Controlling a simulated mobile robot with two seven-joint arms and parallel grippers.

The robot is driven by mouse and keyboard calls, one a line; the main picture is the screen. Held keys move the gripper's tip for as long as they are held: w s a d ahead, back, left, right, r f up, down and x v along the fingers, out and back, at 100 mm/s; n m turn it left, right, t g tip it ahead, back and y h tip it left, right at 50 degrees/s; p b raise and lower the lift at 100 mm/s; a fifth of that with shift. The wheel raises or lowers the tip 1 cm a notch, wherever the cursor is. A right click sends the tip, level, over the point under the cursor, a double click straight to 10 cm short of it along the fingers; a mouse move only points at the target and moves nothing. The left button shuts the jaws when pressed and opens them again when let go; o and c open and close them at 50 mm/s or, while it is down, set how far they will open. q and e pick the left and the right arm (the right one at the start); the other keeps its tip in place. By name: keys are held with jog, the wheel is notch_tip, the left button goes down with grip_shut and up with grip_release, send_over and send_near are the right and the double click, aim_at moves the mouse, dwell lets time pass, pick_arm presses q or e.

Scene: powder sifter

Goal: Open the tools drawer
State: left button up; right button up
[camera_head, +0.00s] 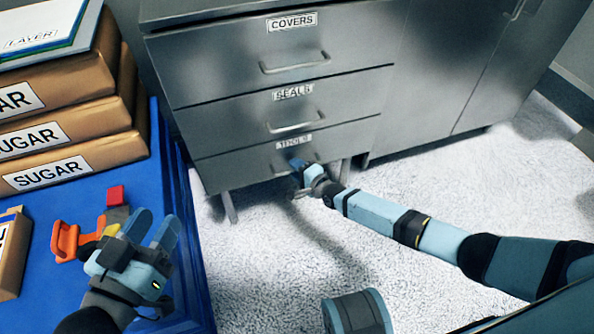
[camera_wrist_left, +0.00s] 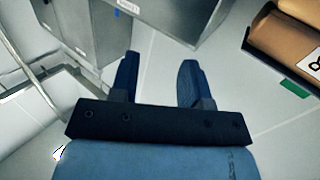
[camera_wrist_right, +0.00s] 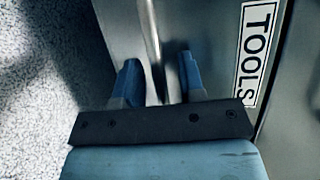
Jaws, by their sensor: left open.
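The tools drawer (camera_head: 235,169) is the lowest of the grey cabinet's three labelled drawers, and its front looks flush with the cabinet. My right gripper (camera_head: 300,165) is at this drawer's handle and covers most of it in the head view. In the right wrist view, the handle (camera_wrist_right: 151,32) is a thin metal bar running into the gap between my open right fingers (camera_wrist_right: 160,75), with the TOOLS label (camera_wrist_right: 254,52) to the right. My left gripper (camera_head: 153,228) is open and empty above the blue table, and its spread fingers show in the left wrist view (camera_wrist_left: 157,75).
Above are the seals drawer (camera_head: 225,124) and covers drawer (camera_head: 215,70). The blue table (camera_head: 50,215) at left carries stacked sugar packages (camera_head: 80,120) and an orange tool (camera_head: 68,240). A grey-blue cylinder (camera_head: 357,314) is at bottom centre. Pale floor before the drawers is clear.

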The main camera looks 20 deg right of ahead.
grip_shut()
